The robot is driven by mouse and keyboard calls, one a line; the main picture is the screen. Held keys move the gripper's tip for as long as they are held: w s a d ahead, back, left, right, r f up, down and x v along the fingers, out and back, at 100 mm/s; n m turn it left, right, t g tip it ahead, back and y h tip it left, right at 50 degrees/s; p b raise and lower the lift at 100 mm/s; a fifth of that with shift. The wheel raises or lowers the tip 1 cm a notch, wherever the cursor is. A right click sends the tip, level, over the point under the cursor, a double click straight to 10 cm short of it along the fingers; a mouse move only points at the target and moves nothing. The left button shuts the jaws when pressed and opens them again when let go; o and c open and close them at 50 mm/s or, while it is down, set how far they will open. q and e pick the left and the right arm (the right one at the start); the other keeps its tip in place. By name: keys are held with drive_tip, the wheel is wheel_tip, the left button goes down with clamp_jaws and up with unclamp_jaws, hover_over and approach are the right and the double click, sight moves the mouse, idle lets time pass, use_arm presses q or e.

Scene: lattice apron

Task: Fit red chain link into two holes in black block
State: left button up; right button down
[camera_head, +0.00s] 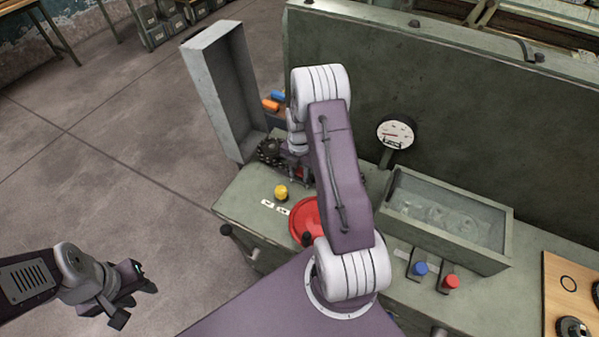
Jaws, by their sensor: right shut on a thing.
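My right gripper (297,174) points down at the back left of the green bench, largely hidden by my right arm. It is shut, and a small patch of red, apparently the red chain link (309,172), shows at its fingers. The link's shape and tilt cannot be made out. A dark, toothed or chain-like piece (269,150) sits just left of the gripper. I cannot tell whether it belongs to the black block, and no two holes are visible. My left gripper (137,299) is open and empty over the floor at the lower left.
A yellow knob (281,192) and a red round wheel (302,217) are on the bench near my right arm. A grey open box (222,85) stands at the left edge. A grey trough (450,217) and blue (420,268) and red (451,282) buttons are to the right.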

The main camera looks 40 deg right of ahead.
drive_tip(key=shift+f, duration=0.2)
idle(0.5)
drive_tip(key=shift+c, duration=1.4)
unclamp_jaws()
wheel_tip(320, 180, up, 9)
drive_tip(key=p, duration=0.7)
drive_tip(key=shift+f, duration=0.15)
drive_tip(key=shift+f, duration=0.1)
